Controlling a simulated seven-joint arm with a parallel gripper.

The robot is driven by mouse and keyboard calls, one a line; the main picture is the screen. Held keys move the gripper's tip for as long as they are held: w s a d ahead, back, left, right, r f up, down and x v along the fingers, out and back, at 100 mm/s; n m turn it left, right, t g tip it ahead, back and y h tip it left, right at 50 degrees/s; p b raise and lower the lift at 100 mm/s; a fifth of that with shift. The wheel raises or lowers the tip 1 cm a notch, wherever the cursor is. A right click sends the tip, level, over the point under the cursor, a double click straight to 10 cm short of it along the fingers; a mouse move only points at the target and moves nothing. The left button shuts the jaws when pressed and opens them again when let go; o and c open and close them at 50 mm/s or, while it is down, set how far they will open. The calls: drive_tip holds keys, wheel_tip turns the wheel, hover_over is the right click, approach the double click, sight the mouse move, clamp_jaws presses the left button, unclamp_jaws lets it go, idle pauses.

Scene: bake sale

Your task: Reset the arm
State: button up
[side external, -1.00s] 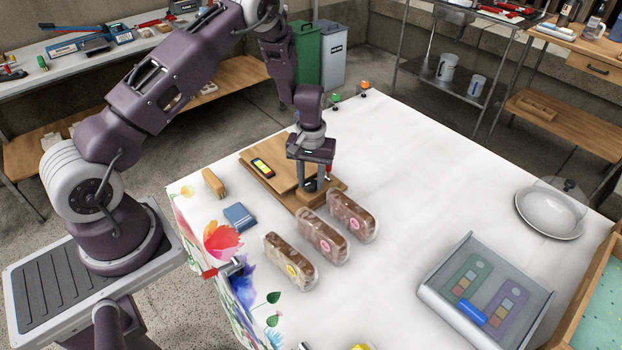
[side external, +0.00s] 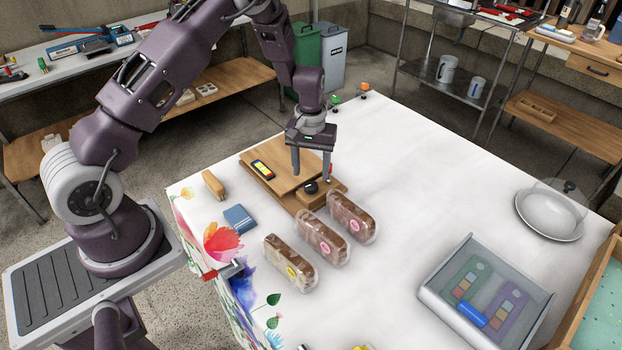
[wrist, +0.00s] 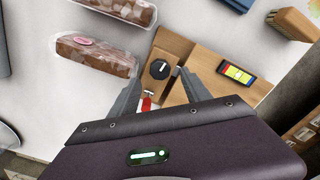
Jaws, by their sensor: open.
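My gripper (side external: 312,177) is open and empty above a wooden board (side external: 262,152) on the white table. In the wrist view its two fingers (wrist: 160,85) stand apart over the board's wooden block. A round black knob (side external: 310,187) sits on this block, and it also shows in the wrist view (wrist: 159,69). A small device with a yellow and red face (side external: 262,169) lies on the board. The fingers look clear of the knob and the block.
Several wrapped loaves (side external: 323,241) lie in front of the board. A blue book (side external: 239,218) and a brush (side external: 213,184) are at left. The middle right of the table is bare.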

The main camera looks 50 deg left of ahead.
wheel_tip(320, 180, up, 2)
drive_tip(key=shift+r, duration=0.25)
drive_tip(key=s+d+r+m+t, duration=0.1)
drive_tip(key=s+d+r, duration=0.2)
drive_tip(key=r, duration=0.5)
drive_tip(key=s+d+r+m+t+h, duration=0.1)
drive_tip(key=s+d+r, duration=0.15)
drive_tip(key=r, duration=0.45)
drive_tip(key=s+d+r+m+t, duration=0.15)
drive_tip(key=s+r, duration=0.25)
drive_tip(key=r, duration=0.4)
drive_tip(key=s+d+r+m+t, duration=0.1)
drive_tip(key=s+r+m, duration=0.1)
drive_tip(key=s, duration=0.7)
drive_tip(key=s+d+r+m+t+y, duration=0.1)
drive_tip(key=s+r+m, duration=0.1)
drive_tip(key=s, duration=0.7)
drive_tip(key=shift+s+d+r, duration=0.35)
drive_tip(key=shift+w, duration=0.1)
drive_tip(key=shift+c, duration=0.2)
